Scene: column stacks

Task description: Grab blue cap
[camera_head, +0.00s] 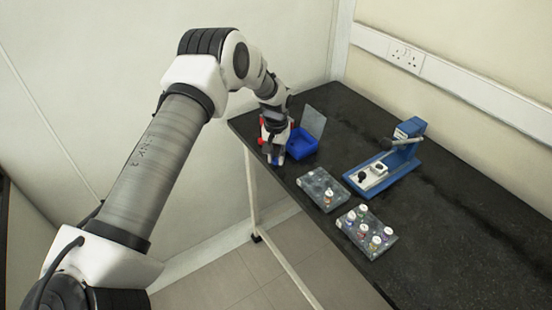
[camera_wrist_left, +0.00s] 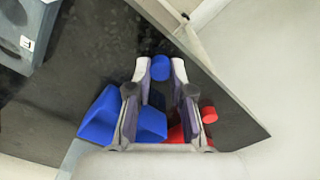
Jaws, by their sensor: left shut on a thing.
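The blue cap (camera_wrist_left: 160,68) shows in the left wrist view as a small round blue piece between my fingertips. My left gripper (camera_wrist_left: 160,78) is shut on it, with one finger on each side. In the head view my left gripper (camera_head: 275,153) points down at the far left end of the black table, beside the open blue box. The cap is small there and mostly hidden by the fingers. My right gripper is in neither view.
The open blue box (camera_head: 302,146) with a raised lid stands close to the gripper. A red object (camera_wrist_left: 208,115) is on its other side. Two vial racks (camera_head: 320,187) (camera_head: 358,238) and a blue device (camera_head: 400,158) stand nearer. The table's right part is clear.

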